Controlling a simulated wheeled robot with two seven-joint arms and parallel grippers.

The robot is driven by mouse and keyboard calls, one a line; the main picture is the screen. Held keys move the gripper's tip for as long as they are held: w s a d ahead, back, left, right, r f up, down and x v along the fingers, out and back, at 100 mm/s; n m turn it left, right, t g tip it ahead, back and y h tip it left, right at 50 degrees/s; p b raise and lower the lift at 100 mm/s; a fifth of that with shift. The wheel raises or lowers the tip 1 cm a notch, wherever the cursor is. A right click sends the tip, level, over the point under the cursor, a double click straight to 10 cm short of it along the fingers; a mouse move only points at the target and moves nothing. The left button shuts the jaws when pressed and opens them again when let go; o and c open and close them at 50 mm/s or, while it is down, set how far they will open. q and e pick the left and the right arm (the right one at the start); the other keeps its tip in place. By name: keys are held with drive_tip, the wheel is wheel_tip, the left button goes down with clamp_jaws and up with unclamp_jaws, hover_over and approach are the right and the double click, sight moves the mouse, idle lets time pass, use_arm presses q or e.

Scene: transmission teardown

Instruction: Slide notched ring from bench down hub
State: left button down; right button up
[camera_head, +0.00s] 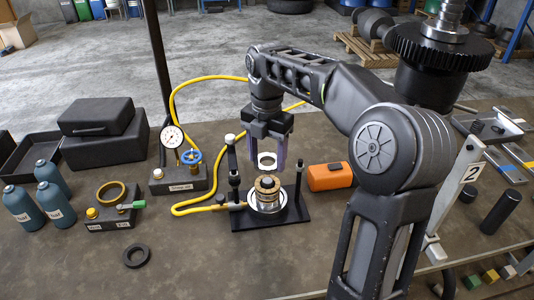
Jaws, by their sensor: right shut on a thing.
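My right gripper (267,164) points straight down above the fixture, with its purple-grey fingers shut on a pale metal ring (267,168). The ring hangs a little above the hub (267,188), roughly over its top, with a visible gap between them. Its notches are too small to make out. The hub stands upright, with a brassy upper part and a bright round base on a black fixture plate (291,216). My left gripper is not in view.
Black posts (297,184) flank the hub. A gauge unit (178,183) with a yellow hose stands left, an orange case (330,177) right. The front bench is mostly clear.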

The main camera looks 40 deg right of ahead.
sight(267, 181)
drive_tip(key=shift+f+b, duration=0.35)
drive_tip(key=shift+f, duration=2.6)
drive_tip(key=o, duration=1.8)
drive_tip(key=shift+c, duration=0.2)
